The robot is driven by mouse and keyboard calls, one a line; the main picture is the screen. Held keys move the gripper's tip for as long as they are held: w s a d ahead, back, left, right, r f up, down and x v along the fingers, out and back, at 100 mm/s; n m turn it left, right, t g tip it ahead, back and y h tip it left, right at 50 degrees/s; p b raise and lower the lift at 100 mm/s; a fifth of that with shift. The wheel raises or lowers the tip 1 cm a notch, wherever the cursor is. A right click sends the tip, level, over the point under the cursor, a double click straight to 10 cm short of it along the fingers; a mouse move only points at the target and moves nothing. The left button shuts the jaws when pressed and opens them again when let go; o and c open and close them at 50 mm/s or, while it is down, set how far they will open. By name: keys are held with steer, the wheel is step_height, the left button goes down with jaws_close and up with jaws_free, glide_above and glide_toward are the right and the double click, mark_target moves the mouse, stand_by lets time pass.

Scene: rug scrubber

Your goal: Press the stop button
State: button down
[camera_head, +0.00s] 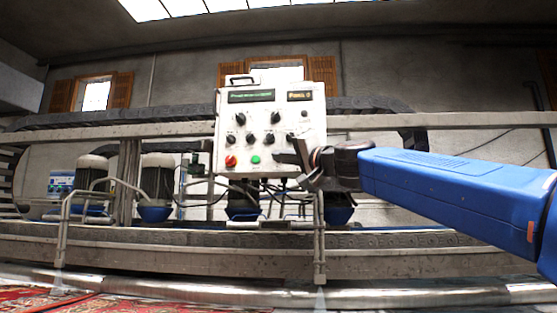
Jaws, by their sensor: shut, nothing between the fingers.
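The white control panel (283,97) is near the middle of the head view, with two dark displays and several black knobs. A red button (231,161), likely the stop button, sits at its lower left. A green button (255,160) is just right of it. My gripper (277,157) comes in from the right on my blue arm, with its tips in front of the panel's lower part, to the right of the green and red buttons. The gripper is shut and empty. It hides part of the panel's lower right. I cannot tell whether the tips touch the panel.
A metal handrail (318,235) stands in front below the panel. A long horizontal beam (440,120) runs behind it. Motors with grey tops (157,177) stand at left. A patterned red rug (130,303) lies at the bottom. The space left of the panel's red button looks free.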

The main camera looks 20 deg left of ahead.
steer(key=shift+w, duration=0.1)
stand_by(0.6)
steer(key=shift+w+a, duration=0.1)
steer(key=shift+w, duration=0.2)
steer(key=shift+w+a, duration=0.1)
steer(key=shift+w, duration=0.25)
stand_by(0.8)
steer(key=shift+s, duration=0.1)
steer(key=shift+s+d, duration=0.2)
steer(key=shift+s, duration=0.55)
steer(key=shift+s+d, duration=0.2)
steer(key=shift+s, duration=0.6)
steer(key=shift+s+d, duration=0.15)
steer(key=shift+s, duration=0.6)
steer(key=shift+s+d, duration=0.2)
steer(key=shift+s, duration=0.6)
steer(key=shift+d, duration=0.1)
